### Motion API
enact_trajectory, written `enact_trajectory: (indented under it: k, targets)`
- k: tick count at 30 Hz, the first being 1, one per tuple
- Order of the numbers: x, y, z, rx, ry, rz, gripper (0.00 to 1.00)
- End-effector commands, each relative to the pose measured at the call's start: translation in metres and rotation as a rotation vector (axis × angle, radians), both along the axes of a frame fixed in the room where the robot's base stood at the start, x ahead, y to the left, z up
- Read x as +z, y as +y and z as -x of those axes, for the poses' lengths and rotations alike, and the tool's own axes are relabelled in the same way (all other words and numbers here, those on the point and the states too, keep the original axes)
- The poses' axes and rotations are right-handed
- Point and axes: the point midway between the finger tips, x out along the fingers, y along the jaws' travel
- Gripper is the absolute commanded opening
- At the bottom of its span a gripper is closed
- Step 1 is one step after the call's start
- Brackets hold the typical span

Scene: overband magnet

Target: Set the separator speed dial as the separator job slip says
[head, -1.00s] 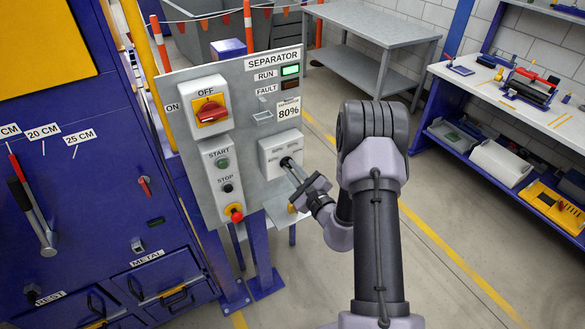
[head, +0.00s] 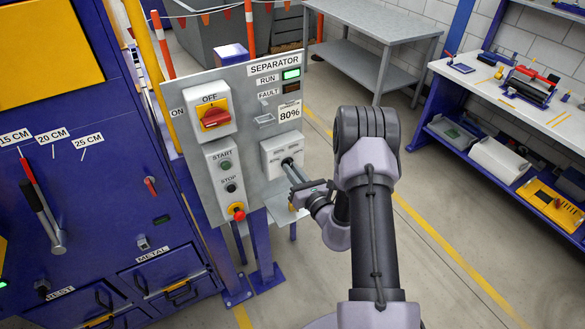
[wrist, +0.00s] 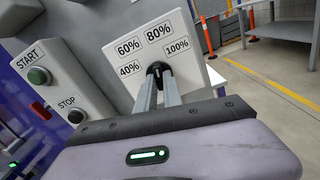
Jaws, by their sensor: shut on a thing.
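The separator speed dial is a small dark knob (wrist: 154,68) on a white plate (head: 277,147) at the lower right of the separator panel. The wrist view shows 40%, 60%, 80% and 100% labels in an arc around it. My gripper (wrist: 160,84) is shut on the knob, its two fingers reaching straight to it; in the head view my gripper (head: 288,165) comes from the lower right. The fingers hide most of the knob, and I cannot tell which label its pointer faces.
A blue machine stands left; a workbench (head: 520,88) stands right.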

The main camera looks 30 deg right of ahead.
Motion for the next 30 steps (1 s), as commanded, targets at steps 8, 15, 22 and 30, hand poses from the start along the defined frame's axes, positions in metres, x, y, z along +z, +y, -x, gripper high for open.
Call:
enact_trajectory:
  k: [8,15,22,30]
  targets:
    - [0.0005,0.0006,0.0,0.001,0.004,-0.111,0.0]
    - [0.0,0.0007,-0.0001,0.001,0.005,-0.148,0.0]
    - [-0.0001,0.0006,0.0,0.0,0.005,-0.153,0.0]
    - [-0.0001,0.0006,0.0,0.0,0.005,-0.152,0.3]
